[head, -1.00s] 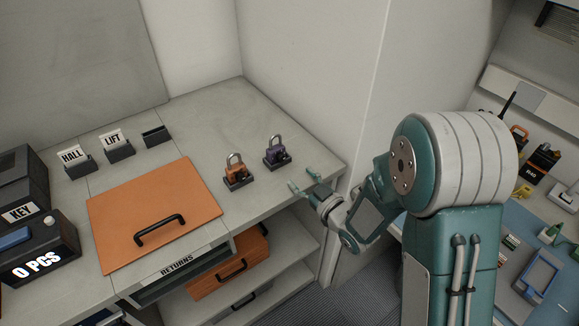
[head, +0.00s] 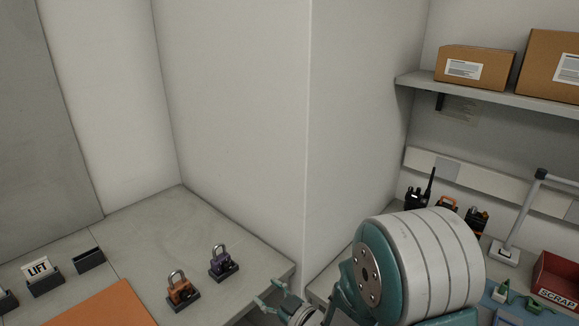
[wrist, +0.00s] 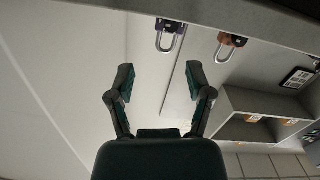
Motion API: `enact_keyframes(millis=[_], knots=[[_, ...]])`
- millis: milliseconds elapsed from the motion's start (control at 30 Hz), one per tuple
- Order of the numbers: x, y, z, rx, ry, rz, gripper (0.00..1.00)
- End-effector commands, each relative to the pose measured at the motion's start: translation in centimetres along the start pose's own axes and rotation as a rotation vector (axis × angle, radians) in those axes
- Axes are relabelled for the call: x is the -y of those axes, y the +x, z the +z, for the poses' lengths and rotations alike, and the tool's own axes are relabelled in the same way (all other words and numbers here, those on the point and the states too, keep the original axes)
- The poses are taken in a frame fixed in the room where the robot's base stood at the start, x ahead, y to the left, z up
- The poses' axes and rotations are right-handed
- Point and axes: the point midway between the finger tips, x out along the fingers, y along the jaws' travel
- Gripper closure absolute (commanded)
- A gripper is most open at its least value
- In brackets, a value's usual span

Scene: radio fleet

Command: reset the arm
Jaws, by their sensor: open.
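My gripper (head: 274,296) is at the front right corner of the grey counter in the head view, partly cut off by the bottom edge. In the wrist view my gripper (wrist: 158,80) is open, its two fingers apart with nothing between them. An orange padlock (head: 181,288) and a purple padlock (head: 223,262) stand on small dark bases on the counter, left of my gripper and apart from it. The wrist view also shows the purple padlock (wrist: 168,28) and the orange padlock (wrist: 230,41) near the top, beyond the fingers.
A wall corner juts out right of the counter (head: 140,233). An orange panel (head: 95,308) lies at lower left beside a LIFT card holder (head: 43,280). Right of my arm are a radio (head: 417,198), a red SCRAP bin (head: 556,283) and a shelf (head: 490,94) with boxes.

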Motion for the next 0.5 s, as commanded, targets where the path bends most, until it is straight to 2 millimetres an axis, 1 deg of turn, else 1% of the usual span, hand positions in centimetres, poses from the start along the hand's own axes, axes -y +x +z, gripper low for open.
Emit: enact_keyframes(millis=[33,100,167,267,367,400,467,500], knots=[[-1.3,-0.2,-0.8,0.036,-0.017,0.033,0.33],[-3.2,-0.8,-1.4,0.113,-0.032,0.086,0.33],[-4.7,-1.6,-2.0,0.180,-0.036,0.134,0.33],[-7.1,-3.2,-2.9,0.288,-0.031,0.214,0.33],[-9.1,-5.4,-4.0,0.391,-0.008,0.294,0.33],[-9.8,-6.4,-4.3,0.432,0.006,0.326,0.33],[-10.6,-8.0,-5.0,0.490,0.032,0.372,0.33],[-11.0,-9.1,-5.5,0.527,0.051,0.402,0.33]])
